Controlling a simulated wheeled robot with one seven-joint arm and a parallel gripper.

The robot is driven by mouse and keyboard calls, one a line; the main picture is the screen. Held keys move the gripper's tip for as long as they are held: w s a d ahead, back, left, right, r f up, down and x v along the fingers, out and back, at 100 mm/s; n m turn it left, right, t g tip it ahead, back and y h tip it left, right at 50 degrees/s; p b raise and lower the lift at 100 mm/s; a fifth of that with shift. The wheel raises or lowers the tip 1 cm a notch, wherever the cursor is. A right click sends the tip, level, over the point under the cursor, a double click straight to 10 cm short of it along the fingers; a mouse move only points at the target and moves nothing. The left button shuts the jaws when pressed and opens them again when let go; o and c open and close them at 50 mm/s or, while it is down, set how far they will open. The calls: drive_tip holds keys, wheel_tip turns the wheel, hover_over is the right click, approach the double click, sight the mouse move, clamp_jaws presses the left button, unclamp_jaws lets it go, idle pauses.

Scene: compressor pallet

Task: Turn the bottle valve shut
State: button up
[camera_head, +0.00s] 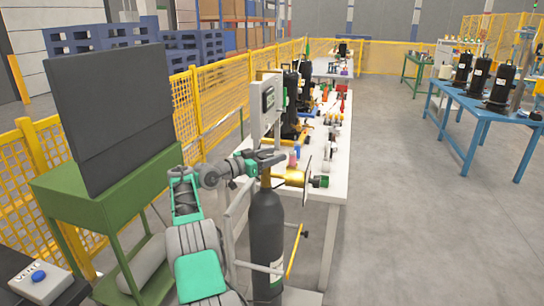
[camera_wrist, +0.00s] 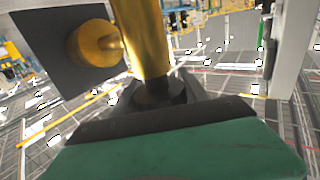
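The dark gas bottle (camera_head: 267,235) stands upright on its trolley in the head view. A brass valve part (camera_head: 290,177) shows at its top, partly hidden by my arm. In the wrist view the brass valve body (camera_wrist: 146,40) rises close in front of me, with a round brass side piece (camera_wrist: 92,43) against a dark flat plate (camera_wrist: 45,40). My gripper (camera_head: 278,157) is at the bottle top, right by the brass part. In the wrist view only its green and dark housing (camera_wrist: 165,150) shows clearly. Its fingers are not clear, nor is any contact with the valve.
A long white bench (camera_head: 338,160) with tools and parts runs behind the bottle. A green stand (camera_head: 150,180) with a dark panel (camera_head: 115,110) is on the left, before a yellow fence (camera_head: 215,95). A blue table (camera_head: 487,110) stands right, with open floor between.

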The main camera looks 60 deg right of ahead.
drive_tip(key=o, duration=0.4)
drive_tip(key=b+v, duration=0.1)
drive_tip(key=v, duration=0.6)
drive_tip(key=shift+w+a+b, duration=0.2)
drive_tip(key=shift+a+b, duration=0.15)
drive_tip(key=shift+b, duration=0.05)
drive_tip(key=shift+w+r, duration=0.1)
